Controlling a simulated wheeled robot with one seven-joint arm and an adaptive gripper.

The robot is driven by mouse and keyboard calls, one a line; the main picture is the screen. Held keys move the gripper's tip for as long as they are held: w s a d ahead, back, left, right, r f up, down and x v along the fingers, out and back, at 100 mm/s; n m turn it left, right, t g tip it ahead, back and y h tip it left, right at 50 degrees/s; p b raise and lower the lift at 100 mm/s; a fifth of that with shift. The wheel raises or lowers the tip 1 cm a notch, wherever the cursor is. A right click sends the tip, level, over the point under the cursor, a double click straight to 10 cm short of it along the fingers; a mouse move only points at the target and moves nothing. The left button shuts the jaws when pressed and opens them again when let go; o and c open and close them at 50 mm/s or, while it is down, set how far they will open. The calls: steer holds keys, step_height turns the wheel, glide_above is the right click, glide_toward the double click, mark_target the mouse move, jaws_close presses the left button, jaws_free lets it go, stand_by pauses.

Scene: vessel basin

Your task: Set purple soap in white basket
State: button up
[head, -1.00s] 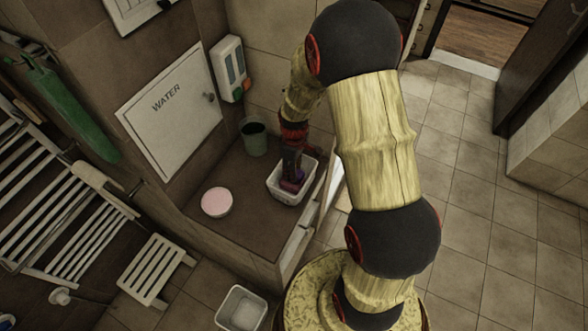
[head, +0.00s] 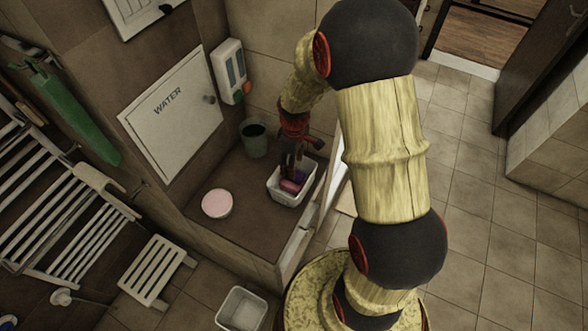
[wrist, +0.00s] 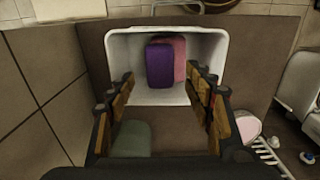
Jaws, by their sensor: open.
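The white basket (head: 291,196) stands on the brown ledge in the head view, and it also shows in the wrist view (wrist: 121,66). The purple soap (wrist: 159,67) lies inside it, beside and partly over a pink soap (wrist: 180,60). In the head view the pink soap (head: 289,186) shows near my gripper, with a bit of the purple soap (head: 300,175) behind it. My gripper (head: 291,179) is over the basket, pointing down. In the wrist view its fingers (wrist: 161,92) are spread wide, with nothing held between them.
A pink round-topped tub (head: 217,203) stands left of the basket on the ledge (head: 243,229). A dark green cup (head: 254,138) stands behind it near the wall. Another white container (head: 241,308) is on the floor below, near a white stool (head: 156,270).

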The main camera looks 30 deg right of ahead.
steer(key=s+a+r+m+t, duration=0.1)
steer(key=s+a+r, duration=0.1)
steer(key=r, duration=0.6)
steer(key=s+a+r+m+t, duration=0.1)
steer(key=s+a+r, duration=0.15)
steer(key=r, duration=0.55)
steer(key=s+a+r+m+t, duration=0.1)
steer(key=s+r, duration=0.1)
steer(key=r, duration=0.6)
steer(key=s+a+r+m+t, duration=0.2)
steer(key=s+r, duration=0.5)
steer(key=s, duration=0.5)
steer(key=shift+a+m+t+p, duration=0.35)
steer(key=shift+a+m, duration=0.55)
steer(key=shift+a, duration=0.2)
step_height(320, 180, down, 9)
steer(key=b, duration=0.9)
